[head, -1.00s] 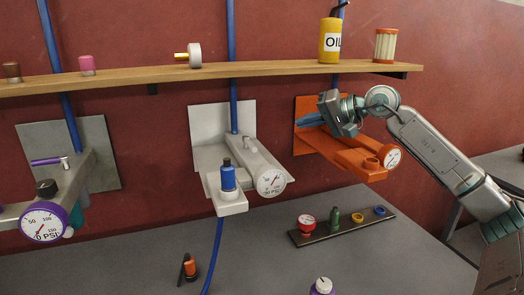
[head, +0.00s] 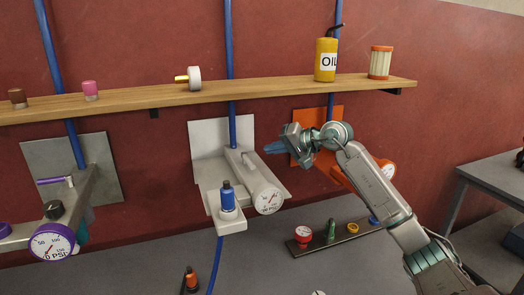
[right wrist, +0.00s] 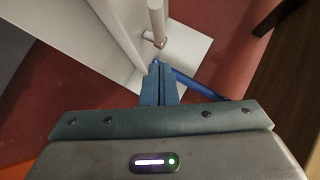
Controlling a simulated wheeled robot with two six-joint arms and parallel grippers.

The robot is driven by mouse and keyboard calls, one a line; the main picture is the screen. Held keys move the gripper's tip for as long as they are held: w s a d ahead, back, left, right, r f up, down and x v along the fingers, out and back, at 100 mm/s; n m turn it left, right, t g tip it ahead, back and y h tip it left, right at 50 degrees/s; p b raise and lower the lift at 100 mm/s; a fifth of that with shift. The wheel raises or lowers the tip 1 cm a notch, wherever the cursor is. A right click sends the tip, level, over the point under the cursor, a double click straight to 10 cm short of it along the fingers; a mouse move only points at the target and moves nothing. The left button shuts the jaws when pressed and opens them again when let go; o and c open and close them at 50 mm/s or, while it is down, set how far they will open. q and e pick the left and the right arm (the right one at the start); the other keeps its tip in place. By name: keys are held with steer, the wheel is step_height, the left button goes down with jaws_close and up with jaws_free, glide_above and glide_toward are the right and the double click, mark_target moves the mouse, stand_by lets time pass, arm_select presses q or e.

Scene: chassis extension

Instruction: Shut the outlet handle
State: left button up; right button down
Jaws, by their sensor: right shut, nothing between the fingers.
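A white handle (head: 248,162) sits on the white fixture (head: 207,175) in the middle of the wall. In the right wrist view the handle (right wrist: 157,20) is a pale rod with a small metal pivot at its base. A purple handle (head: 52,181) sticks out from the grey fixture at the left; I cannot tell from labels which is the outlet handle. My right gripper (head: 268,148) is shut and empty, its blue fingers pointing left just right of the white handle. In the right wrist view the fingertips (right wrist: 156,64) are near the pivot, seemingly apart from it.
An orange fixture (head: 345,175) is partly behind my right arm. A wooden shelf (head: 210,96) with an oil can (head: 326,60) runs above. A grey bench (head: 130,270) lies below.

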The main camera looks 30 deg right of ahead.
mark_target(248, 160)
steer(key=a+f+p, duration=0.1)
steer(key=w+a+p, duration=0.1)
steer(key=shift+a+f, duration=0.6)
steer(key=shift+a, duration=0.1)
steer(key=shift+f, duration=0.1)
